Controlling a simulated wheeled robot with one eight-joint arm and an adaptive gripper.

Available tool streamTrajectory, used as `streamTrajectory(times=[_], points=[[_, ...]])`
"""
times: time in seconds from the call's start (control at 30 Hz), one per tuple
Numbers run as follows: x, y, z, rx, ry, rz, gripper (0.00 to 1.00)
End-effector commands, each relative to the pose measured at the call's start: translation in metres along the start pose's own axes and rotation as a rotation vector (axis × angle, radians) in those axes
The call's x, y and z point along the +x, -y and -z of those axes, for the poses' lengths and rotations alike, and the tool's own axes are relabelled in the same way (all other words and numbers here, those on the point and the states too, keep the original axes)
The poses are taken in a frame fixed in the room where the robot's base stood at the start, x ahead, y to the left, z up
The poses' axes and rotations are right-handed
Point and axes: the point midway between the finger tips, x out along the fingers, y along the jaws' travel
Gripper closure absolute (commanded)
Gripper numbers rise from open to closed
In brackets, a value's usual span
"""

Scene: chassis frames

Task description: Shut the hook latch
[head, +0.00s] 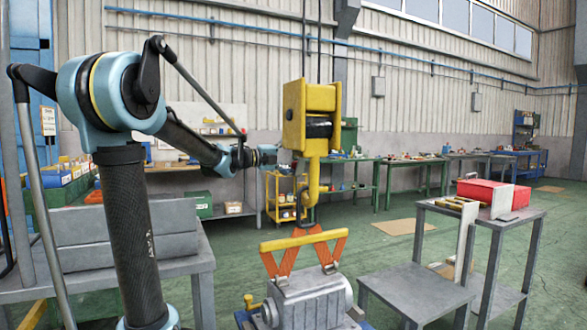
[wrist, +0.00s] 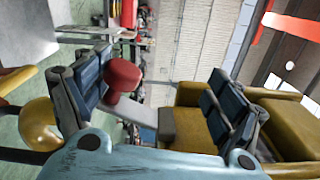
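A yellow hoist block (head: 312,115) hangs from above, with a yellow hook (head: 313,182) below it. In the wrist view, turned on its side, the block (wrist: 190,130) is at right and a rounded yellow part, apparently the hook (wrist: 40,125), at left. A red knob (wrist: 123,75) and a grey bar (wrist: 142,118), seemingly the latch, lie between my fingers. The knob is close to the left finger; contact is unclear. My gripper (wrist: 155,88) is open, its fingers wide apart. In the head view my gripper (head: 268,156) is left of the hook. Whether the latch closes the hook mouth is unclear.
A grey table (head: 415,290) and a stand with a red box (head: 485,193) are at right.

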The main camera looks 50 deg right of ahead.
Motion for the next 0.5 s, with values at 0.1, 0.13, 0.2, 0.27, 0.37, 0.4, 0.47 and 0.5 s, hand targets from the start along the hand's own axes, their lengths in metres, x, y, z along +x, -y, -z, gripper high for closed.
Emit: streamTrajectory(times=[0.1, 0.13, 0.2, 0.27, 0.37, 0.4, 0.47, 0.5], points=[[0.001, 0.006, 0.004, -0.005, -0.01, 0.006, 0.33], [0.001, 0.006, 0.004, -0.005, -0.01, 0.006, 0.33], [0.001, 0.006, 0.004, -0.005, -0.01, 0.007, 0.31], [0.001, 0.006, 0.004, -0.005, -0.01, 0.007, 0.3], [0.006, 0.013, 0.016, 0.009, -0.009, -0.001, 0.27], [0.006, 0.013, 0.018, 0.009, -0.011, -0.001, 0.23], [0.005, 0.014, 0.018, 0.009, -0.011, 0.0, 0.2], [0.003, 0.013, 0.018, 0.009, -0.01, 0.0, 0.21]])
